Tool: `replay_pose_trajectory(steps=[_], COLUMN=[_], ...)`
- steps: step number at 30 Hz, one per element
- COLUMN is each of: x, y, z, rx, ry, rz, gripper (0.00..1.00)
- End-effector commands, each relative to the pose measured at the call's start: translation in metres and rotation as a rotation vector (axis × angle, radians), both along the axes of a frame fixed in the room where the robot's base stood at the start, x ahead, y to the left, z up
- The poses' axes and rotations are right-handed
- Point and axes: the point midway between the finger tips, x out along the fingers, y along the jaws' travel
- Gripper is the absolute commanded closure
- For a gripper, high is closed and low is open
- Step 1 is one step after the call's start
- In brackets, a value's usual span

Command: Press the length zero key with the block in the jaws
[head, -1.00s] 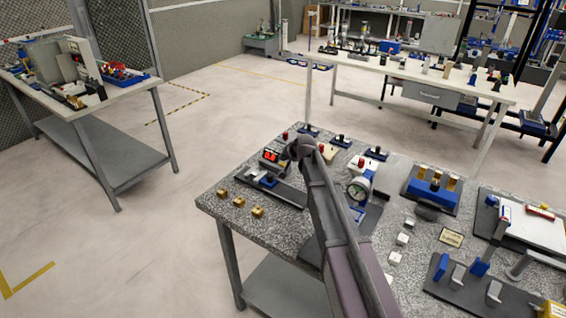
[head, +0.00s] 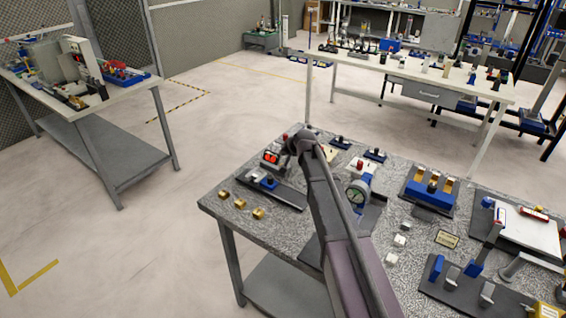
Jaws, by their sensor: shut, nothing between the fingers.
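Several brass blocks (head: 239,204) stand in a row near the bench's left edge. My arm reaches over the bench, and its wrist end is just right of the display. My gripper is hidden behind the arm, so its fingers and any block in them do not show.
A round dial gauge (head: 358,191) stands close to the right of my arm. White cubes (head: 400,240), a blue holder with brass pieces (head: 428,188) and a dark fixture with blue parts (head: 462,285) crowd the right side. Open floor lies left of the bench.

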Motion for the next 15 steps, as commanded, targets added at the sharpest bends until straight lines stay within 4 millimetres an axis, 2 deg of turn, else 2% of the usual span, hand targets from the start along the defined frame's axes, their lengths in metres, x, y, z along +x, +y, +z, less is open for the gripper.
replay_pose_trajectory(steps=[1, 6, 15], x=[0.000, 0.000, 0.000], y=[0.000, 0.000, 0.000], z=[0.007, 0.017, 0.018], rx=[0.000, 0.000, 0.000], ry=[0.000, 0.000, 0.000], rz=[0.000, 0.000, 0.000], gripper=[1.00, 1.00, 1.00])
